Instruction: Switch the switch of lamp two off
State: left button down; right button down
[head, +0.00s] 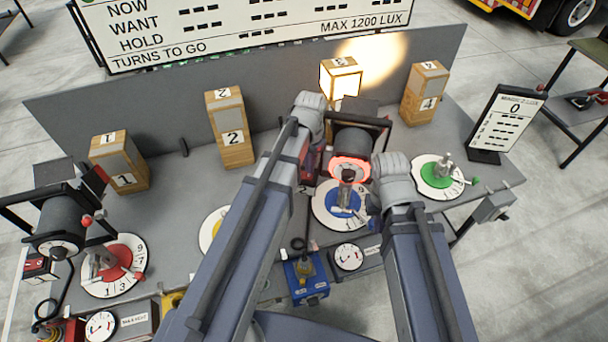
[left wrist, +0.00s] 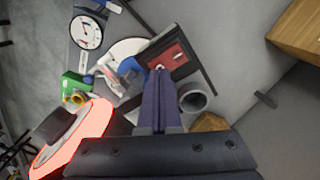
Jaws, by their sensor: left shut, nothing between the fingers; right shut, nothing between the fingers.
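A dark drum-shaped lamp (head: 350,141) with a glowing red ring stands in a black frame mid-bench; I take it as lamp two, though its label is unclear. A red switch panel (left wrist: 176,53) with a small pale lever shows in the left wrist view, beside the black frame. My left gripper (left wrist: 160,72) is shut and empty, its tips at the lever; I cannot tell whether they touch. In the head view my left wrist largely hides this panel. My right gripper is beside the lamp's right side, its fingers mostly hidden behind my wrist; it is shut and empty.
Wooden block one (head: 118,172), block two (head: 238,150), lit block three (head: 341,82) and block four (head: 421,104) stand along the back. Another lamp (head: 57,217) is at left. Red (head: 128,283), blue and green dials (head: 425,182) lie on the bench, with a blue box (head: 307,283) in front.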

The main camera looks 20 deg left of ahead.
aim_at(309, 175)
pick_arm(q)
jog(key=shift+f+b, duration=0.95)
jog(key=shift+b, duration=0.05)
dwell(0.6)
jog(key=shift+r, duration=0.15)
notch_tip(309, 175, up, 7)
jog(key=p, duration=0.7)
dwell(0.3)
jog(key=s+n, duration=0.5)
jog(key=s, duration=0.4)
jog(key=s+d+f+m+b, duration=0.1)
jog(key=s+d+f+b, duration=0.1)
jog(key=d+f+b, duration=0.3)
jog(key=s+d+f+m+y+b, duration=0.1)
jog(key=s+d+f+m+b, duration=0.1)
jog(key=d+f+b, duration=0.3)
notch_tip(309, 175, down, 5)
jog(key=s+b, duration=0.1)
jog(key=b, duration=0.3)
jog(key=shift+s+d+m+b, duration=0.2)
jog(key=shift+d+m+b, duration=0.05)
jog(key=shift+m+b, duration=0.1)
